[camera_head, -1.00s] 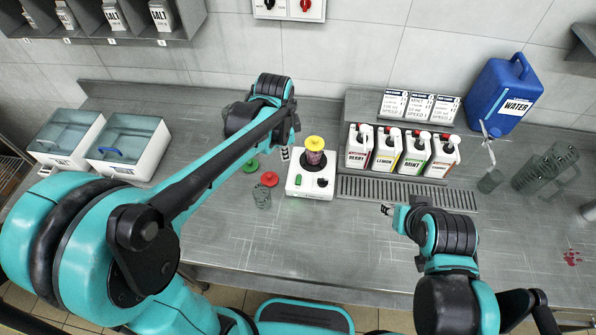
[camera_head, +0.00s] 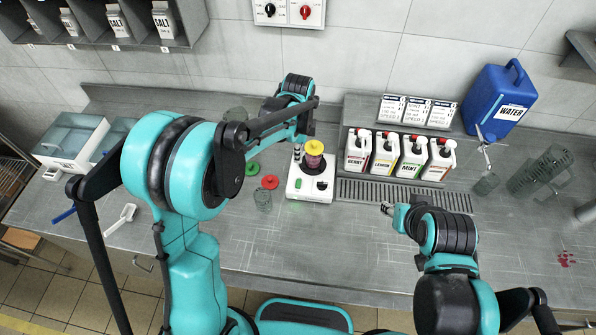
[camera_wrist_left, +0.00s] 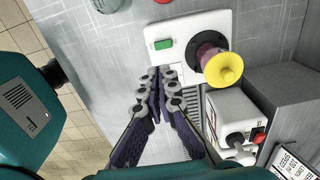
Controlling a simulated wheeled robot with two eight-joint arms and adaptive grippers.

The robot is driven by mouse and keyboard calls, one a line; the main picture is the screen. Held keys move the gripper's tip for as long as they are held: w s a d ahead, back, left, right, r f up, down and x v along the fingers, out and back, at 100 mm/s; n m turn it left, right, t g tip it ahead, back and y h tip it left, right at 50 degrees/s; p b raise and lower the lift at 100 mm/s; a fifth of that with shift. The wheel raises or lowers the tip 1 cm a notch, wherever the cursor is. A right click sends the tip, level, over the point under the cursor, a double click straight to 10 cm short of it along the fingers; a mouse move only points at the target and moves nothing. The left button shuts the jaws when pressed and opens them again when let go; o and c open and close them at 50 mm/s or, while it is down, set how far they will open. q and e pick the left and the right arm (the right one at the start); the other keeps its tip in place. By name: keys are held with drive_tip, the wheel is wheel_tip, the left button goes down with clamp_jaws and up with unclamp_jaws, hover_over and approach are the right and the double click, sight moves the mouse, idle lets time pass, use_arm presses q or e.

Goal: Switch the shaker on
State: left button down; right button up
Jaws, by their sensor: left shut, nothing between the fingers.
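The shaker (camera_head: 309,190) is a white box on the steel table, with a green rocker switch (camera_head: 299,184) and a black knob (camera_head: 321,185) on its front part. A cup with a yellow lid (camera_head: 313,147) stands upright on it. My left gripper (camera_head: 297,152) is shut and empty, by the cup's left side.
Labelled jugs (camera_head: 384,154) stand right of the shaker behind a drain grate (camera_head: 400,193). A glass (camera_head: 263,200), a red lid (camera_head: 270,182) and a green lid (camera_head: 252,168) lie close on its left. A blue water can (camera_head: 497,98) stands at back right.

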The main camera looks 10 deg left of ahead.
sight(298, 185)
use_arm(q)
wheel_tip(298, 185, down, 14)
drive_tip(key=b, duration=0.2)
drive_tip(key=shift+r+b, duration=0.2)
drive_tip(key=shift+b, duration=0.1)
